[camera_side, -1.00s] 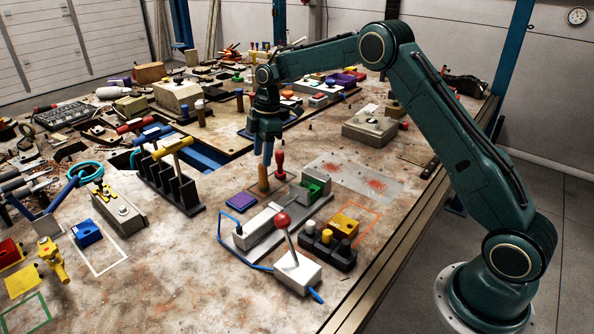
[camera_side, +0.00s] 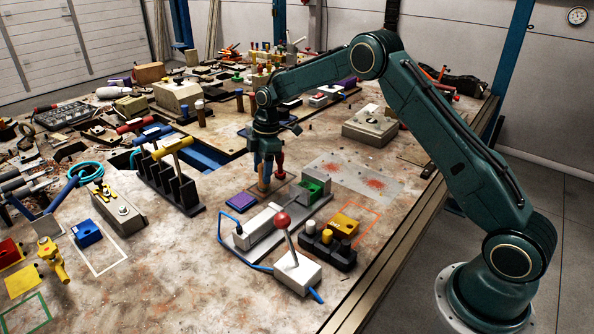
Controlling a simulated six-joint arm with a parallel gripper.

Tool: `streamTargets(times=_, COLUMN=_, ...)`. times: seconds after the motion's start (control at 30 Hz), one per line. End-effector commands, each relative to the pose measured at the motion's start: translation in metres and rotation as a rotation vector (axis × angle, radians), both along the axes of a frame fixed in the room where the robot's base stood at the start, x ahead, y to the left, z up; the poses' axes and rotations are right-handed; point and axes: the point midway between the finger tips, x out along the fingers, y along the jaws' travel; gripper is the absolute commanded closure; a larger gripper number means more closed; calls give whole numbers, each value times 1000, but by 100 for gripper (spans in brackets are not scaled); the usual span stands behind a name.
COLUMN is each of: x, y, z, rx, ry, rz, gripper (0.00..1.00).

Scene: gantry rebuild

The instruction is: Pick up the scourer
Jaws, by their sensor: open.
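A flat purple square pad (camera_side: 242,202) lies on the worktable and looks most like the scourer, though I cannot be sure. My gripper (camera_side: 264,179) points down, just behind and to the right of this pad, apart from it. Its jaws are open, low over a brown upright peg, which they partly hide. I cannot tell whether the fingers touch the peg.
A red-handled tool (camera_side: 280,164) stands close to the right of my gripper. A grey fixture with a green block (camera_side: 314,188) sits to the right. A red-knobbed lever box (camera_side: 298,271) and a black slotted rack (camera_side: 169,186) stand nearby.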

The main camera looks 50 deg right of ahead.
Motion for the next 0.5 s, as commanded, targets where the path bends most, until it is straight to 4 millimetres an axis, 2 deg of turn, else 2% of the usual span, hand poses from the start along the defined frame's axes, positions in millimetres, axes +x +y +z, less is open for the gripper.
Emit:
streamTargets(times=0.23, x=0, y=0, z=0, rx=0, ry=0, rz=0, gripper=55)
streamTargets(times=0.47, x=0, y=0, z=1, rx=0, ry=0, rz=0, gripper=100)
streamTargets(times=0.5, x=0, y=0, z=1, rx=0, ry=0, rz=0, gripper=100)
